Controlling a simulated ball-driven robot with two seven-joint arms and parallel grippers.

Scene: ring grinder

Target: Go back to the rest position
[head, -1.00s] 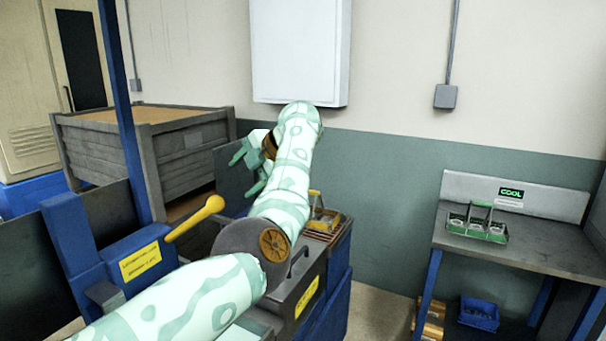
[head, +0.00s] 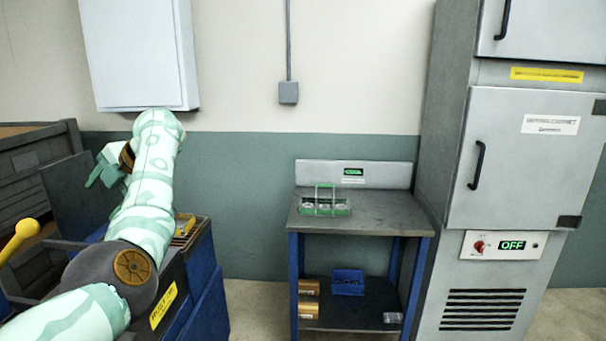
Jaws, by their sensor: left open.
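My left gripper (head: 103,168) is in the head view at the left, at the end of my raised, bent left arm. Its fingers are apart and hold nothing that I can see. It hangs in the air above the grinder bench, in front of the dark panel. Part of the hand is hidden behind my forearm. My right gripper is not in view.
A workbench (head: 370,221) with a green carrier (head: 325,208) of rings stands against the wall. A tall grey cabinet (head: 520,200) reading OFF is at the right. Floor right of the grinder is clear.

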